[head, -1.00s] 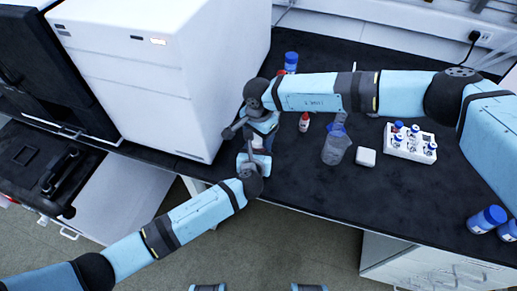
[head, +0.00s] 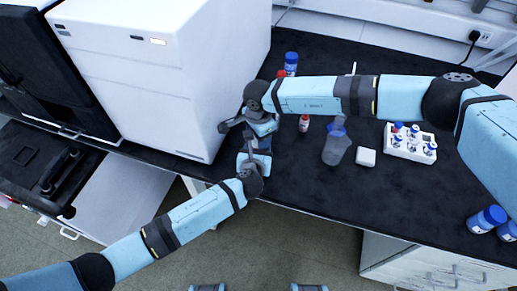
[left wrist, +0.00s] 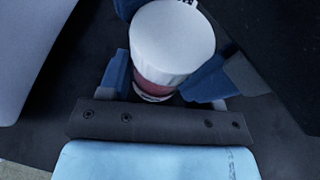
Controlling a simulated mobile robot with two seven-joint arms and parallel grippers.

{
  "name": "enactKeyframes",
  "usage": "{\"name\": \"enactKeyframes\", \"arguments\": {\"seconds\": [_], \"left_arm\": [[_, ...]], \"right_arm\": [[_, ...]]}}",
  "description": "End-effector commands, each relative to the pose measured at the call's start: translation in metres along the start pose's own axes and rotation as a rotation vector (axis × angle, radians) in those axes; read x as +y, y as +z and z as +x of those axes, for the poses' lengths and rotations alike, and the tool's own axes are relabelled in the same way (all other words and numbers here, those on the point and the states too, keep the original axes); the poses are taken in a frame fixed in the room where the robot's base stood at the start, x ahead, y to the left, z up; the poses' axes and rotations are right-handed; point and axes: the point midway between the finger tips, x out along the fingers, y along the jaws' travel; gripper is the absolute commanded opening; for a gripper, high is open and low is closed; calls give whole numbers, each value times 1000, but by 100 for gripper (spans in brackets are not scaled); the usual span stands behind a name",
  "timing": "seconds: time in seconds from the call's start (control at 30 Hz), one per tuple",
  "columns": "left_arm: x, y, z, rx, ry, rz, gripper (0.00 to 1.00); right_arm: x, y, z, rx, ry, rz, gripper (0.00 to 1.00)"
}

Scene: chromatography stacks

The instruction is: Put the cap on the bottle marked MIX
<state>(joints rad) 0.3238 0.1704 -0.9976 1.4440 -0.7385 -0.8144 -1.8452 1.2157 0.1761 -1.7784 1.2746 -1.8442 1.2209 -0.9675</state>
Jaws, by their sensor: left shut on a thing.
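My left gripper (head: 256,158) is at the bench's front edge, below my right gripper (head: 252,128). In the left wrist view its blue fingers (left wrist: 160,82) are shut around a round bottle with a smooth white top (left wrist: 172,38) and a dark red band (left wrist: 158,82) beneath. I cannot tell whether the white top is a separate cap, and no MIX mark is legible. A blue finger part (left wrist: 128,8) reaches in beside the white top, probably from my right gripper. Its jaws are mostly hidden in the head view.
A small red-capped vial (head: 304,123), a clear blue-necked bottle (head: 336,148), a white block (head: 365,157) and a white vial rack (head: 394,152) stand on the black bench. Blue-capped bottles are at the back (head: 291,60) and right (head: 488,218). A white instrument (head: 190,110) stands close left.

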Motion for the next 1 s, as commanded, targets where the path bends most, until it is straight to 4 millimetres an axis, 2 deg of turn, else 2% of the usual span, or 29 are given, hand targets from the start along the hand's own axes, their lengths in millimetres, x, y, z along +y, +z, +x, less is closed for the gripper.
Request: {"name": "enactKeyframes", "arguments": {"seconds": [0.17, 0.2, 0.3, 0.77, 0.87, 1.0], "left_arm": [[0, 0, 0, 0, 0, 0, 0], [0, 0, 0, 0, 0, 0, 0], [0, 0, 0, 0, 0, 0, 0], [3, 0, 2, 0, 6, 0, 0], [4, 0, 2, 1, 7, 1, 0], [4, -1, 2, 2, 8, 1, 0]], "right_arm": [[0, 0, 0, 0, 0, -2, 25], [0, 0, 0, 0, 0, -2, 56], [0, 0, 0, 0, 0, -3, 79], [1, 1, 0, -1, 4, -6, 79], [1, 1, -7, -1, 4, -6, 79], [1, 2, -25, -3, 2, -8, 79]]}}
